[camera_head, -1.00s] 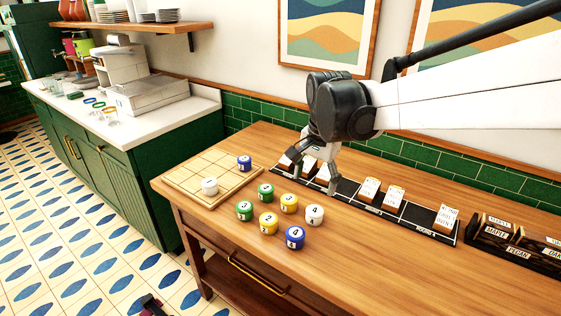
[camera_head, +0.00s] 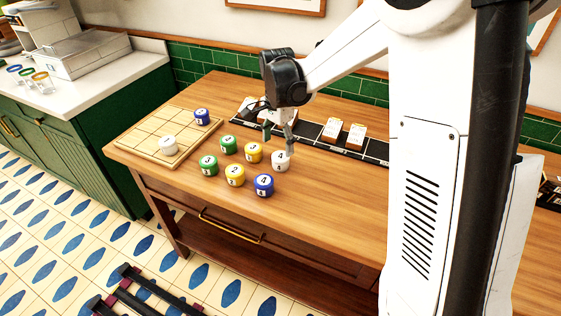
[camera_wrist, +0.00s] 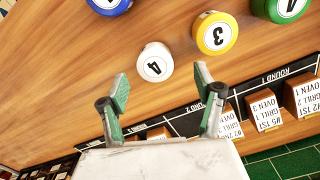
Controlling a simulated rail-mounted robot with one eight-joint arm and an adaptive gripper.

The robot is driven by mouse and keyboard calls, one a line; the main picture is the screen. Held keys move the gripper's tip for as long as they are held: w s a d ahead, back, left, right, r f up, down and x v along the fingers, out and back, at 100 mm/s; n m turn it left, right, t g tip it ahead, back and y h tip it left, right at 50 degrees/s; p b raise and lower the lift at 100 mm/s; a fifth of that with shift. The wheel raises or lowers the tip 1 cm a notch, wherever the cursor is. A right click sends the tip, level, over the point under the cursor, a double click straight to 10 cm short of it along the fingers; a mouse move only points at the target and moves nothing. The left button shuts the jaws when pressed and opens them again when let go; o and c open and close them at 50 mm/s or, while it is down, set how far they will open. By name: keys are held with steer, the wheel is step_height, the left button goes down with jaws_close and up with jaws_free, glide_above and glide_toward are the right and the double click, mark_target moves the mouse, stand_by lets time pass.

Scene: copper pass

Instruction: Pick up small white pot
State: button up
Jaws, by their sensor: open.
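A small white pot (camera_head: 280,162) marked 4 stands upright on the wooden counter, at the right of a group of coloured pots. In the wrist view the white pot (camera_wrist: 154,60) lies just beyond and between my fingertips. A second small white pot (camera_head: 168,145) stands on the gridded wooden board at the left. My gripper (camera_head: 280,138) is open and empty, just above and behind the pot marked 4. In the wrist view my gripper (camera_wrist: 162,84) has its fingers wide apart. Whether a finger touches the pot cannot be told.
Close by are a yellow 3 pot (camera_head: 253,152), a blue 4 pot (camera_head: 263,185), a yellow 2 pot (camera_head: 235,176) and green pots. Another blue pot (camera_head: 201,117) is on the gridded board (camera_head: 140,144). A black rack of cards (camera_head: 375,150) runs behind. Counter front is clear.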

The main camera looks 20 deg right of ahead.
mark_target(280, 156)
steer(key=shift+s+d+f, duration=0.15)
steer(key=shift+f, duration=1.6)
steer(key=shift+s+d+f, duration=0.1)
steer(key=shift+s+f, duration=0.05)
steer(key=shift+f, duration=1.55)
steer(key=c, duration=1.3)
